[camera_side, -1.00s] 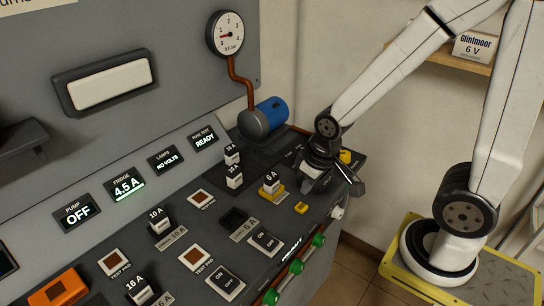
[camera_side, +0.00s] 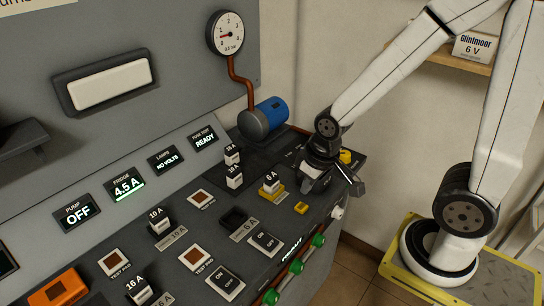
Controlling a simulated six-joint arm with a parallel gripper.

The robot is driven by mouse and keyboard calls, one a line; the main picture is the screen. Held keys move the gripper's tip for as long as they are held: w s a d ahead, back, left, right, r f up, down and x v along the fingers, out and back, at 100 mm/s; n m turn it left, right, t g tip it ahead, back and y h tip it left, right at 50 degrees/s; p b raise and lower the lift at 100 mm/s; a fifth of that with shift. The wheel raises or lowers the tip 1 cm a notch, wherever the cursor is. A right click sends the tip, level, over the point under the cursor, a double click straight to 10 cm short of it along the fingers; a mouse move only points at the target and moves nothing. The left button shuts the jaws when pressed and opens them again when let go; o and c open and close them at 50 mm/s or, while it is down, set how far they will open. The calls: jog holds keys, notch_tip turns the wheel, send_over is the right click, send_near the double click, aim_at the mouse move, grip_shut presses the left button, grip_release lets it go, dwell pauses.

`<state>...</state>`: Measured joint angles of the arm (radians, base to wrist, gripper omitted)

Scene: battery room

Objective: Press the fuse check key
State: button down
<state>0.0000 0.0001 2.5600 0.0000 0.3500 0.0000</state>
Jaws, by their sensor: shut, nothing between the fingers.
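A small yellow key (camera_side: 301,208) sits on the sloping grey panel, just in front of my gripper; no readable label shows whether it is the fuse check key. The fuse test display (camera_side: 204,138) reads READY. A white 6 A fuse (camera_side: 271,181) stands in a yellow-based holder to the left of my gripper. My gripper (camera_side: 308,188) is shut and empty, pointing down low over the panel, behind the yellow key and apart from it in the picture. Whether its tips touch the panel is unclear. Another yellow part (camera_side: 345,156) shows behind my gripper, partly hidden.
Two white 16 A fuses (camera_side: 234,176) stand left of my gripper. Green-capped parts (camera_side: 296,266) line the front edge. A blue cylinder (camera_side: 271,112) stands at the back.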

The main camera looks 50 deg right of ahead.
dwell(0.8)
jog(key=m+t+y, duration=0.4)
jog(key=m+y, duration=0.2)
jog(key=m, duration=1.3)
send_over(304, 205)
jog(key=shift+s+f, duration=0.1)
jog(key=shift+f, duration=1.65)
jog(key=shift+f, duration=0.1)
jog(key=shift+f, duration=4.3)
